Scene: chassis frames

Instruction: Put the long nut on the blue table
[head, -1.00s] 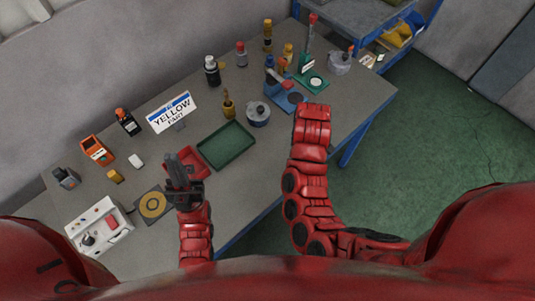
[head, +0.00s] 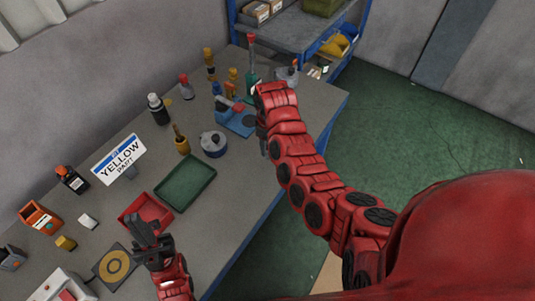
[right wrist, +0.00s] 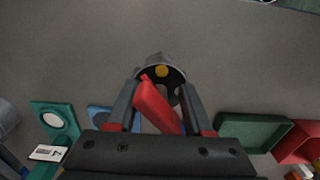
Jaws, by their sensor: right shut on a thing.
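My right gripper is over the grey worktable near its right front edge, mostly hidden by its arm in the head view. In the right wrist view my right gripper (right wrist: 158,100) is shut on a red, elongated piece (right wrist: 158,106), tilted between the fingers. I cannot tell whether this is the long nut. My left gripper (head: 149,230) is above the front left of the worktable, near a red tray (head: 150,209); its finger gap is unclear. A blue-framed table (head: 292,33) with a grey top stands at the back right. No other long nut is clearly identifiable.
The grey worktable (head: 225,218) holds a green tray (head: 185,182), a yellow-part sign (head: 119,158), a grey pot (head: 213,145), a blue fixture (head: 236,121) and several bottles. Green floor (head: 400,120) is open on the right.

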